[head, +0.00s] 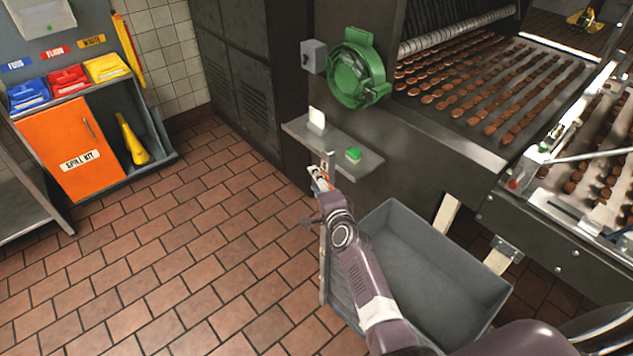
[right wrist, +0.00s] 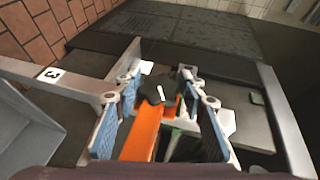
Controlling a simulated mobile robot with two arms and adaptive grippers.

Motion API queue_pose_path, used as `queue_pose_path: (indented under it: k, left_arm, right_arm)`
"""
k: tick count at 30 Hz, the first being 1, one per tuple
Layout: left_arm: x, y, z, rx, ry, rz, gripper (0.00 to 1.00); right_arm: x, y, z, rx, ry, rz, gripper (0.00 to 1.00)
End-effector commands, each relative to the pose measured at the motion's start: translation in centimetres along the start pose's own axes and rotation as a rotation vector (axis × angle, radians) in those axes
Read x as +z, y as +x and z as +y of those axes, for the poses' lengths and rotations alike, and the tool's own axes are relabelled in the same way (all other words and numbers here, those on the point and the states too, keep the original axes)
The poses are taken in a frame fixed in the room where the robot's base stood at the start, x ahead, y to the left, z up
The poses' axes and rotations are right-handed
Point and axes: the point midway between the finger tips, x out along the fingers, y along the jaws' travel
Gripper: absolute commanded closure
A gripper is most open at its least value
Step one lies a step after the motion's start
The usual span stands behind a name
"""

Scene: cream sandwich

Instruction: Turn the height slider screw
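A black knob with a white mark (right wrist: 156,92), seemingly the height slider screw, shows in the right wrist view at the end of an orange strip (right wrist: 143,134). My right gripper (right wrist: 160,88) is open, its blue-padded fingers on either side of the knob and strip. I cannot tell whether the pads touch the knob. In the head view my right gripper (head: 319,181) is small, at the post below a grey shelf (head: 352,160); the knob is too small to make out there. My left gripper is not in view.
A grey bin (head: 415,260) stands under my right arm. A green ring-shaped part (head: 357,70) is on the machine above the shelf. A metal bar with a "3" label (right wrist: 52,74) runs close beside the gripper. The tiled floor at left is clear, up to an orange spill kit cabinet (head: 62,135).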

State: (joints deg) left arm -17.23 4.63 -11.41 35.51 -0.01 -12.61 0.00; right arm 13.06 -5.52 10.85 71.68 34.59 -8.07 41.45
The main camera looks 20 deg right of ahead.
Motion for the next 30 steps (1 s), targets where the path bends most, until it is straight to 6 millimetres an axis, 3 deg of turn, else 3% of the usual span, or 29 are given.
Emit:
queue_pose_path:
  k: [3,14,30]
  left_arm:
    - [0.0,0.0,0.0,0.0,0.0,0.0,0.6]
    - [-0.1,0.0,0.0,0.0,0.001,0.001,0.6]
    - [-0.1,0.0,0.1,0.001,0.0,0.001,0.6]
  right_arm:
    - [0.0,0.0,0.0,0.0,0.0,0.0,0.49]
    - [0.1,-0.5,0.2,0.002,0.002,-0.001,0.49]
    - [0.1,-7.0,0.1,0.002,0.001,0.0,0.49]
